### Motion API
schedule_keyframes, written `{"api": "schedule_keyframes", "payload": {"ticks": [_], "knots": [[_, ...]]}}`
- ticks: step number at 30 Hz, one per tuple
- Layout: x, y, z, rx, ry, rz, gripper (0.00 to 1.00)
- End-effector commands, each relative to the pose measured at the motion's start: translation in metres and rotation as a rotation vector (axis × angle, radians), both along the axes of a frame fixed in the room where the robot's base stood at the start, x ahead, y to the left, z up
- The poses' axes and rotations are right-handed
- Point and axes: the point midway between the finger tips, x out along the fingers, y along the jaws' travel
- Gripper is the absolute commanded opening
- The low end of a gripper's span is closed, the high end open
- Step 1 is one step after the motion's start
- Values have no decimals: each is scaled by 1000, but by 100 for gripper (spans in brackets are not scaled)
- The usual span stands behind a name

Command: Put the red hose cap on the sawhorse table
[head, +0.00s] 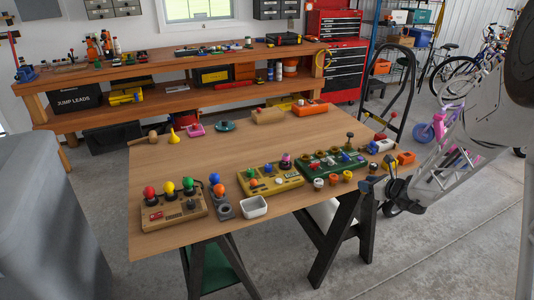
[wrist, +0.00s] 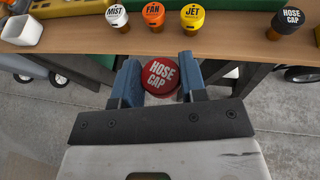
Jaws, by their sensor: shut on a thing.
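The red hose cap (wrist: 160,76), with white "HOSE CAP" lettering, is between the two blue fingers of my gripper (wrist: 160,82) in the wrist view. The fingers are shut on it. In the head view my gripper (head: 376,187) is at the right edge of the sawhorse table, and I cannot make out the red cap there. The sawhorse table (head: 185,170) has a wooden top on dark legs. In the wrist view the cap appears just outside the table's front edge (wrist: 225,48), with concrete floor around it.
Near that edge stand a white "MIST" cap (wrist: 117,15), an orange "FAN" cap (wrist: 153,13), a yellow "JET" cap (wrist: 192,18) and a black "HOSE CAP" (wrist: 287,20). A white square dish (head: 254,207) and joystick boards line the front. The table's middle is clear.

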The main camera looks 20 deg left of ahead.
Motion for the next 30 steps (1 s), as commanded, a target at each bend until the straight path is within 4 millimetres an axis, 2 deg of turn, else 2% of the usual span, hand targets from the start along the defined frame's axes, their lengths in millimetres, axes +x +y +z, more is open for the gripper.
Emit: {"api": "schedule_keyframes", "payload": {"ticks": [4, 20, 26, 30], "knots": [[-3, -7, -1, -1, 1, -17, 16], [-2, -6, -1, -1, 0, -17, 16], [10, -4, -3, -1, 0, -16, 16], [27, -1, -4, -1, -1, -16, 16]]}}
